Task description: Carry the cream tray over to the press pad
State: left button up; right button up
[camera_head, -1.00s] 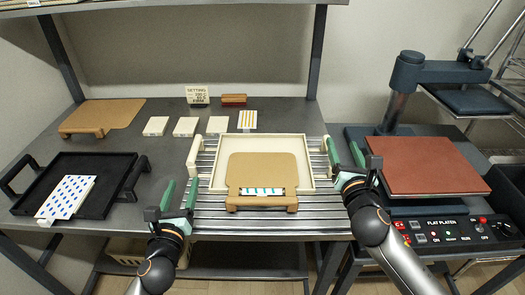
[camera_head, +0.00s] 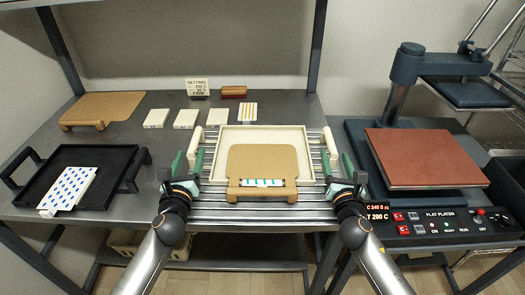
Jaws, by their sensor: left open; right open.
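The cream tray (camera_head: 228,135) lies on the slatted metal rack in the middle of the bench. A brown board (camera_head: 264,160) lies in it, with a patterned strip (camera_head: 262,183) near its front edge. The tray has cream handles at its left and right sides. My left gripper (camera_head: 187,166) is open by the left handle. My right gripper (camera_head: 342,165) is open by the right handle. I cannot tell whether either touches the tray. The red-brown press pad (camera_head: 424,157) is on the flat platen press at the right and is bare.
A black tray (camera_head: 112,190) with a blue-dotted sheet (camera_head: 68,190) is at the left. A second brown board (camera_head: 103,107), several pale blocks (camera_head: 187,118) and a setting sign (camera_head: 197,87) stand behind. The press head (camera_head: 478,95) is swung back, away from the pad.

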aim_at(192, 143)
pick_arm(q)
jog(key=shift+w, duration=2.4)
pick_arm(e)
jog(key=shift+w, duration=2.9)
pick_arm(q)
grip_shut()
pick_arm(e)
jog(key=shift+f, duration=0.1)
grip_shut()
jog(key=shift+d, duration=0.1)
